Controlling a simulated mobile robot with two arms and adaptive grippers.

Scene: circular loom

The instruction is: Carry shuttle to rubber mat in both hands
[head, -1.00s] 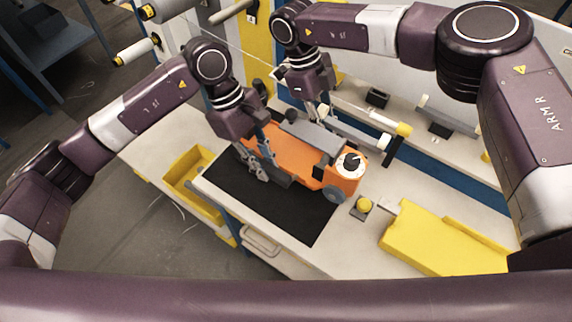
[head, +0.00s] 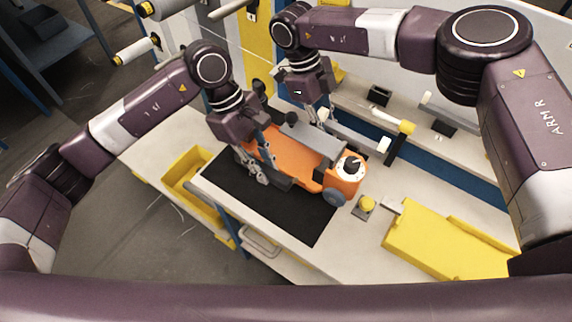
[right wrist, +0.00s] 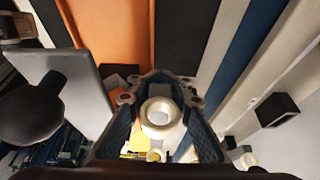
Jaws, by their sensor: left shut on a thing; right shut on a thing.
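The shuttle (head: 283,152) is a long orange body with a grey top plate, grey wheels and a white round dial at its right end. It lies over the black rubber mat (head: 297,218), covering its far part; I cannot tell whether it touches the mat. My left gripper (head: 260,173) is shut on the shuttle at its near left side. My right gripper (head: 324,120) is shut on its far side, the fingertips partly hidden. In the right wrist view the orange shuttle side (right wrist: 110,30) fills the upper left, and a pale ring shows between my fingers (right wrist: 160,115).
A yellow bin (head: 190,172) hangs at the bench's left edge. A yellow tray (head: 430,243) and a yellow button (head: 367,203) are right of the mat. A rail with a white rod (head: 381,117) runs behind. The mat's near part is bare.

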